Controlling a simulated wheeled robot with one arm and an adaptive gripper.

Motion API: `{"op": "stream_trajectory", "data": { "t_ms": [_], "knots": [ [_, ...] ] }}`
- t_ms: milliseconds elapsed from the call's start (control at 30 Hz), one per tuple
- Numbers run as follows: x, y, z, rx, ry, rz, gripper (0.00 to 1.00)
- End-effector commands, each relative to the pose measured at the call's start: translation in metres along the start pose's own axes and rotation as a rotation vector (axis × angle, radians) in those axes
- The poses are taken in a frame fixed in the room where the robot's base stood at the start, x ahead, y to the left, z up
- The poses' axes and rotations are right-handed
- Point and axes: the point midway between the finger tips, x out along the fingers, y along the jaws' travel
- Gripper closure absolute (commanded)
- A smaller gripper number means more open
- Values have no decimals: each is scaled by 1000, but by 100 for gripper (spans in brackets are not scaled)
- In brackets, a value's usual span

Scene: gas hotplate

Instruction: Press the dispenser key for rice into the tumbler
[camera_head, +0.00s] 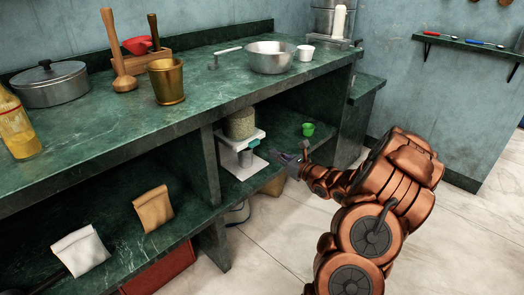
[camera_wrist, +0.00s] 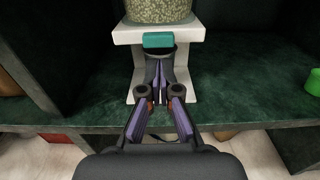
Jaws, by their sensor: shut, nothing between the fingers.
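The dispenser (camera_head: 228,140) is a white stand on the lower shelf, with a clear hopper of pale grain (camera_head: 240,124) on top. It also shows in the wrist view (camera_wrist: 193,36). Its teal key (camera_wrist: 158,40) sits at the front, below the hopper. A grey vessel, perhaps the tumbler (camera_head: 246,158), stands under the key; in the wrist view my fingers largely hide it. My gripper (camera_head: 279,155) is shut and empty in front of the dispenser. In the wrist view its fingers (camera_wrist: 158,82) converge below the key, apparently apart from it.
A green cup (camera_head: 308,129) stands on the shelf to the right. The green stone counter (camera_head: 205,92) overhangs the dispenser and holds a steel bowl (camera_head: 270,57) and a brass mortar (camera_head: 166,82). A divider (camera_head: 206,165) stands to the dispenser's left. Floor in front is clear.

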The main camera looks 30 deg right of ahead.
Motion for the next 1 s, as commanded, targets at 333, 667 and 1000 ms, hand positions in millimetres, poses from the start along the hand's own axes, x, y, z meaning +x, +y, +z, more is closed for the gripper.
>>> {"op": "stream_trajectory", "data": {
  "t_ms": [333,667,1000],
  "knots": [
    [53,1,-2,0,0,2,100],
    [67,1,0,2,-2,1,100],
    [68,1,2,3,-3,2,100]
  ]
}}
